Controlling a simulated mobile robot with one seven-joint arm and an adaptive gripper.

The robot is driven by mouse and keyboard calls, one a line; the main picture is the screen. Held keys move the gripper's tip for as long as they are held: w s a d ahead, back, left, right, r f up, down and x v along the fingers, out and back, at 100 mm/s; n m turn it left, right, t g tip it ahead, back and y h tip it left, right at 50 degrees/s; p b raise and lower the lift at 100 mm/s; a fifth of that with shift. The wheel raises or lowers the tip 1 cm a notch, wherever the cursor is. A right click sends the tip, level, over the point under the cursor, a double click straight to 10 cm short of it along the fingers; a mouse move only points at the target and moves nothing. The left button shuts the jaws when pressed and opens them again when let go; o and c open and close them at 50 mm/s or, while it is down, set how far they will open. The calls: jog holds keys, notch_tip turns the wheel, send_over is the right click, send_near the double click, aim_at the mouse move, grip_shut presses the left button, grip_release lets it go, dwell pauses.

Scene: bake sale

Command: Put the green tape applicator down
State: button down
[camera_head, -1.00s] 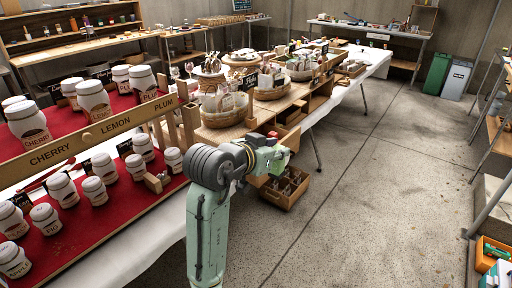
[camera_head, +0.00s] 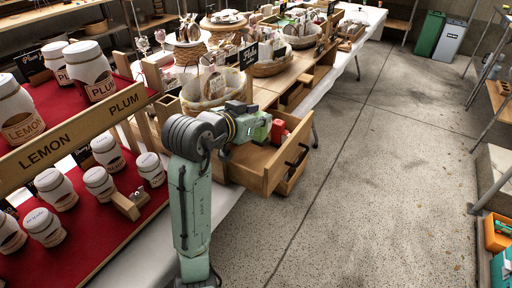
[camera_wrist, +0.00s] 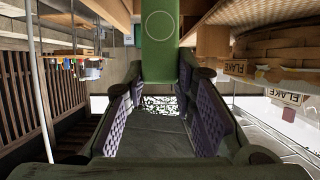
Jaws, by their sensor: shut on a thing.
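The green tape applicator shows in the wrist view (camera_wrist: 160,28) as a green block with a round outline, at the far end of my fingers. My gripper (camera_wrist: 160,80) is shut on it; the dark ridged finger pads lie on both sides. In the head view my gripper (camera_head: 252,127) is at the front edge of the display table, above and beside a wooden drawer box (camera_head: 252,170). The applicator is hard to tell from my green gripper there. A small red piece (camera_head: 278,130) shows just beyond; I cannot tell whether it belongs to the applicator.
A wicker basket (camera_head: 213,92) stands close behind my gripper. White jars (camera_head: 98,182) and the PLUM sign rail (camera_head: 127,98) are at left. Open concrete floor (camera_head: 380,170) lies at right, with an orange bin (camera_head: 497,232) at its edge.

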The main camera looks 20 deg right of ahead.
aim_at(257, 134)
notch_tip(257, 134, down, 5)
jog(key=b, duration=0.4)
jog(key=shift+s, duration=0.15)
notch_tip(257, 134, down, 5)
jog(key=b, duration=0.4)
jog(key=shift+r, duration=0.35)
jog(key=c, duration=1.3)
grip_release()
jog(key=shift+f, duration=0.2)
jog(key=shift+r, duration=0.1)
